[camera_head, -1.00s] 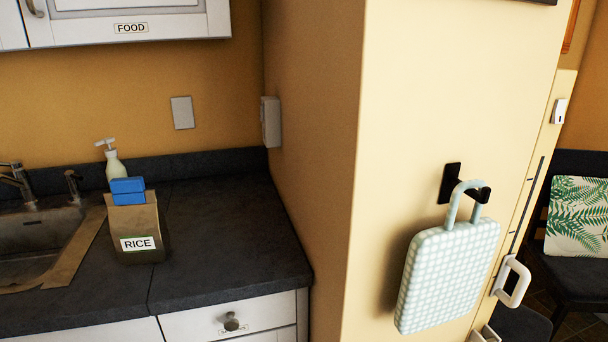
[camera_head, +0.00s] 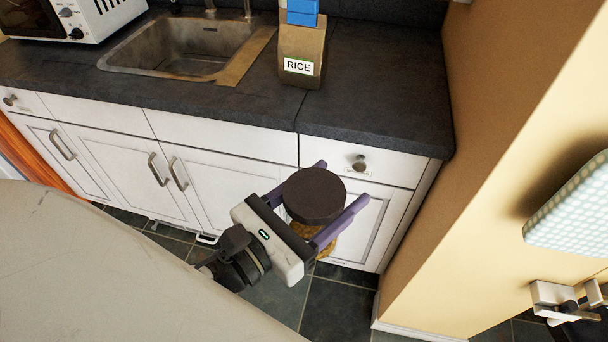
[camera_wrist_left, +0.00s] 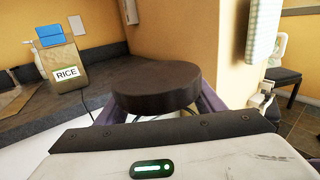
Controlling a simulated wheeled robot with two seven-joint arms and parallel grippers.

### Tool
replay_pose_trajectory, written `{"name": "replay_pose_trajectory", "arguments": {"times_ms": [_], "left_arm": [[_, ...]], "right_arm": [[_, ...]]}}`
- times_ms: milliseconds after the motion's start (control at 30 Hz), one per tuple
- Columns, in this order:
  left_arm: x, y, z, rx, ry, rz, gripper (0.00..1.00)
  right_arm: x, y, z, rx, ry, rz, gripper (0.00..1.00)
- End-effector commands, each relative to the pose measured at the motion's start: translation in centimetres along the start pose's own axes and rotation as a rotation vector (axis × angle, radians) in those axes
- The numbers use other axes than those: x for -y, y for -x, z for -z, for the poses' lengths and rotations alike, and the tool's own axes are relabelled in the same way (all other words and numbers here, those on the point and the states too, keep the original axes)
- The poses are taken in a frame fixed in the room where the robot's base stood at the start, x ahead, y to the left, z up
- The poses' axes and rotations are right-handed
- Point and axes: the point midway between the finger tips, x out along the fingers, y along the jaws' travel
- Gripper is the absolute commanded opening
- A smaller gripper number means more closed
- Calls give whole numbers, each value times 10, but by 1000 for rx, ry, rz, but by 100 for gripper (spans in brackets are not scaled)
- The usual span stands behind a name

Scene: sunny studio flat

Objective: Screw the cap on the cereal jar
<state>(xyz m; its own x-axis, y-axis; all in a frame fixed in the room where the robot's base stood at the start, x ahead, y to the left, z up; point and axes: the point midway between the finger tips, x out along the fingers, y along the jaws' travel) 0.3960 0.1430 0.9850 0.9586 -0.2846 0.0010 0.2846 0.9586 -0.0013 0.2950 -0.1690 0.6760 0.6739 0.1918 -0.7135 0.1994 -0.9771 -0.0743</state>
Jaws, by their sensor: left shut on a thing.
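My left gripper (camera_head: 340,184) is shut on the cereal jar (camera_head: 312,232), which it holds in the air in front of the counter's drawers. A round, dark brown cap (camera_head: 314,194) is at the top of the jar. Its flat top faces up. The purple fingers lie on either side just below the cap. Golden cereal shows under it, but cap and gripper hide most of the jar. In the left wrist view the cap (camera_wrist_left: 157,88) looks level. I cannot tell how tightly it sits. What seems to be my right gripper (camera_head: 570,300) is at the lower right, its fingers unclear.
The dark counter (camera_head: 390,110) bears a rice box (camera_head: 301,50) with a blue top. A sink (camera_head: 185,48) and microwave (camera_head: 80,14) are to the left. The countertop right of the rice is clear.

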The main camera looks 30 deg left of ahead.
Motion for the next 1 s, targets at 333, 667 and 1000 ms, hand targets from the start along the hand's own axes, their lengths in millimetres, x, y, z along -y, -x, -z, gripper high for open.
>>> {"name": "replay_pose_trajectory", "arguments": {"times_ms": [333, 667, 1000], "left_arm": [[59, -37, -6, 5, -8, 312, 15], [78, -48, -7, 3, -2, 411, 15], [79, -48, -5, -1, -1, 414, 0]], "right_arm": [[0, 0, 0, 0, 0, 0, 88], [0, 0, 0, -1, 0, 0, 88], [0, 0, 0, 1, 1, 0, 96]]}}
